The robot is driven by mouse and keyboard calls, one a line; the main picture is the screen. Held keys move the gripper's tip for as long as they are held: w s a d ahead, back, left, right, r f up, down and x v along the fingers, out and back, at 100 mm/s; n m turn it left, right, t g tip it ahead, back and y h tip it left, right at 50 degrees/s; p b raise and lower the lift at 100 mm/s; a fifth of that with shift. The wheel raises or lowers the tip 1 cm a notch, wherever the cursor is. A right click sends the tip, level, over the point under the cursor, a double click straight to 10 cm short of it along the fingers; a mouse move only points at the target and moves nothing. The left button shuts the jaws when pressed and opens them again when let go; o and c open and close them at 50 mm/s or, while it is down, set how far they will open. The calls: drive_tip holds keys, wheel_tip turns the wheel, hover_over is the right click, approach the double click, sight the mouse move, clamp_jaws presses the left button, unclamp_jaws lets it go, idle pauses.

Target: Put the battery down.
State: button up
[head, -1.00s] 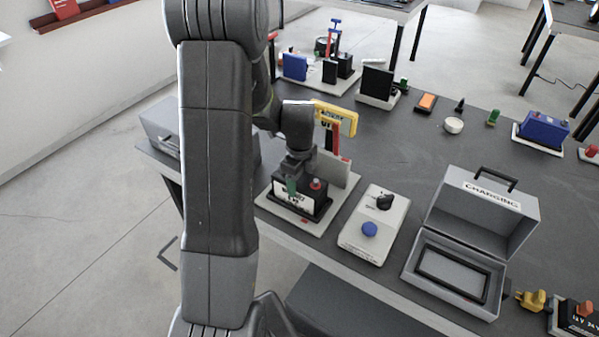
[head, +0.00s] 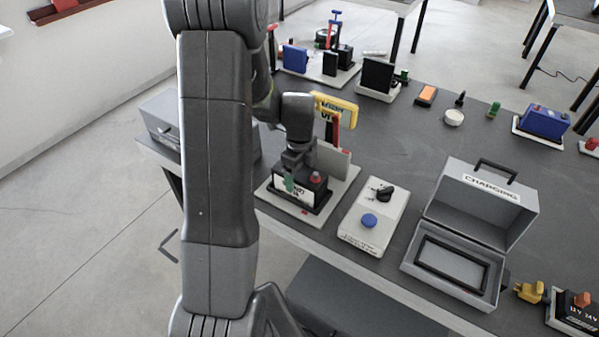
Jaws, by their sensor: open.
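The battery (head: 308,197) is a black block with a white label on its front and a red terminal on top. It sits upright on a pale base plate (head: 338,200) near the front edge of the table. A green piece shows at its left. My gripper (head: 293,175) points down at the left part of the battery's top. It is open, though its fingers are small and partly hidden by the wrist. I cannot tell whether they touch the battery.
A grey upright panel and a yellow sign (head: 337,110) stand just behind the battery. A box with a blue knob (head: 369,221) is to the right, then an open grey CHARGING case (head: 478,220). A grey box (head: 160,125) is at left. The table's middle is fairly clear.

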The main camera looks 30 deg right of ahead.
sight(300, 172)
wheel_tip(300, 172, up, 12)
idle(0.4)
wheel_tip(300, 172, down, 12)
drive_tip(key=shift+f, duration=0.15)
drive_tip(key=shift+w+d+r, duration=0.1)
drive_tip(key=shift+w+r, duration=0.05)
drive_tip(key=shift+r, duration=1.05)
